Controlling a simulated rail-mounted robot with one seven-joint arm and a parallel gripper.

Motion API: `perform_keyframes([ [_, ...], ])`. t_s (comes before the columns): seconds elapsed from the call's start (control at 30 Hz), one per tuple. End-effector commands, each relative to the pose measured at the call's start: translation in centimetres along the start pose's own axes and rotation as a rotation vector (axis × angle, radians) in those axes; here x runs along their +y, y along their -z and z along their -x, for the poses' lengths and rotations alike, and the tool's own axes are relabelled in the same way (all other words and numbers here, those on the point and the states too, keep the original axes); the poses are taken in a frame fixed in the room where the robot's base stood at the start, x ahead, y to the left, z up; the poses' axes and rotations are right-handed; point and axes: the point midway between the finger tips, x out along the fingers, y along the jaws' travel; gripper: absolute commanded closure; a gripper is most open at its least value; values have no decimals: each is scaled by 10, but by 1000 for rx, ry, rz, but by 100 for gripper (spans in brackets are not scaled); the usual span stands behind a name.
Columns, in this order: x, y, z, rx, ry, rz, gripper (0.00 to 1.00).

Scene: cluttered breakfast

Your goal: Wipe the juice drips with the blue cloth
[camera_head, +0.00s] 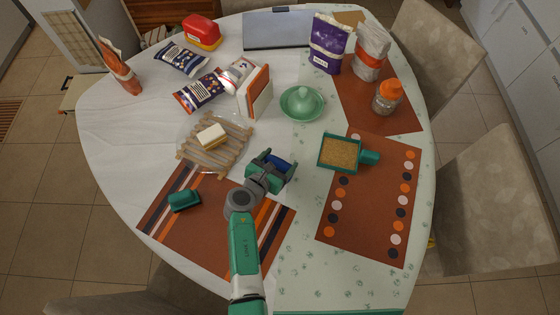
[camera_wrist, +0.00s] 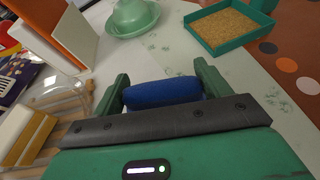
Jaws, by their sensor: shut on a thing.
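The blue cloth (camera_wrist: 162,92) is a rolled dark-blue bundle between the two green fingers of my gripper (camera_wrist: 162,90). My gripper is shut on it. In the head view my gripper (camera_head: 272,168) is near the middle of the table, and part of the blue cloth (camera_head: 279,163) shows between the fingers. I cannot tell whether the cloth touches the table. Faint greenish drip-like marks (camera_wrist: 278,100) show on the white table to the right of my gripper in the wrist view; I cannot tell whether they are juice or the tablecloth's pattern.
A green tray of brown grains (camera_head: 340,152) stands right of my gripper, a green domed dish (camera_head: 303,103) beyond it. A wooden rack (camera_head: 228,148) with a sponge-like block (camera_head: 212,136) lies left. An orange-white box (camera_head: 254,92) stands behind. The striped mat (camera_head: 180,225) holds a green object (camera_head: 184,200).

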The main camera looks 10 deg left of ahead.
Motion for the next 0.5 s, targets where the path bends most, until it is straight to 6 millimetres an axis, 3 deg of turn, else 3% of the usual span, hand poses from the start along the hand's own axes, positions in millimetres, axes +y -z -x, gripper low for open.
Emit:
perform_keyframes([
  [0.03,0,-9,4,-1,0,0,55],
  [0.5,-1,-46,18,-1,1,0,55],
])
